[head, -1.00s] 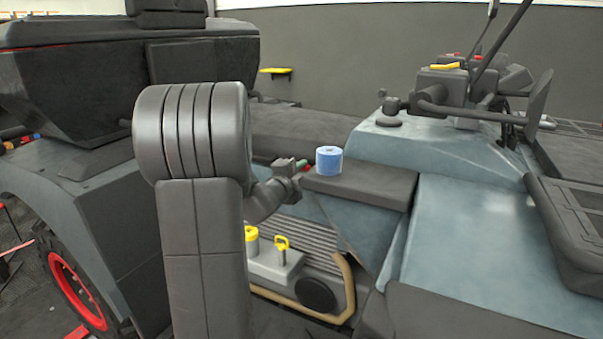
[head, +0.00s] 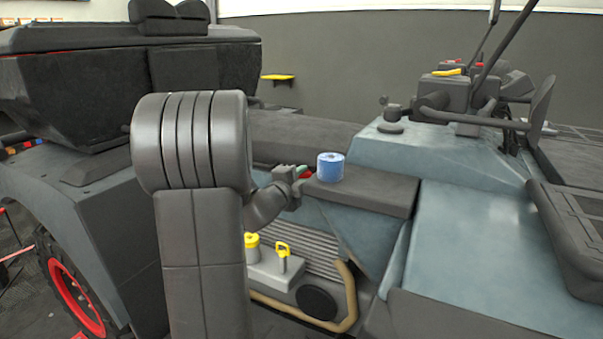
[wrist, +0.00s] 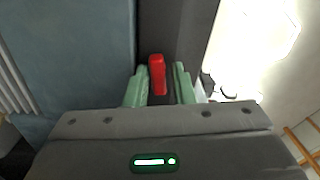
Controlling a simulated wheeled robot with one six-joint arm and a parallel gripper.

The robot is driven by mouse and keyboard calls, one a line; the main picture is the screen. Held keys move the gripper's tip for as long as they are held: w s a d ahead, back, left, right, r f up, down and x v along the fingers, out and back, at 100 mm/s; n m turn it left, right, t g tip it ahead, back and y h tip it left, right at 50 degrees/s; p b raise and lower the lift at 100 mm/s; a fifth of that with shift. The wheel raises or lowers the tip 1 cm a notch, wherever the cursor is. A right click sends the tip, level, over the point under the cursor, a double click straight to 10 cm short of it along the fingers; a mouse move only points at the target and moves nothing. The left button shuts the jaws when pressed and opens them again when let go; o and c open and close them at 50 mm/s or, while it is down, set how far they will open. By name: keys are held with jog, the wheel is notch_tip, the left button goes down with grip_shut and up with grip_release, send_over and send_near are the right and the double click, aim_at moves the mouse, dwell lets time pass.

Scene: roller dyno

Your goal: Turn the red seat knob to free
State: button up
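The red seat knob (wrist: 157,75) is a small upright red lever on a dark surface in the wrist view. It stands between the two green fingers of my gripper (wrist: 160,86). The fingers are apart, with dark gaps showing beside the knob, wider on the right. In the head view my gripper (head: 300,172) is at the left end of a dark padded seat block, and a bit of the red knob (head: 307,175) shows by its fingertips. My arm hides part of this area, and any markings by the knob cannot be seen.
A blue cylinder (head: 330,167) stands on the dark block (head: 365,190), just right of my gripper. Below are yellow-topped parts (head: 283,250) and a tan curved pipe (head: 349,290). A console with levers (head: 450,95) rises at the right.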

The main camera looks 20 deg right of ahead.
jog(key=p+v, duration=0.1)
jog(key=v, duration=1.2)
jog(key=shift+a, duration=0.2)
jog(key=shift+s+r, duration=0.1)
jog(key=b+x, duration=0.1)
jog(key=x, duration=1.2)
jog(key=shift+d, duration=0.4)
jog(key=shift+w, duration=0.25)
jog(key=shift+s, duration=0.1)
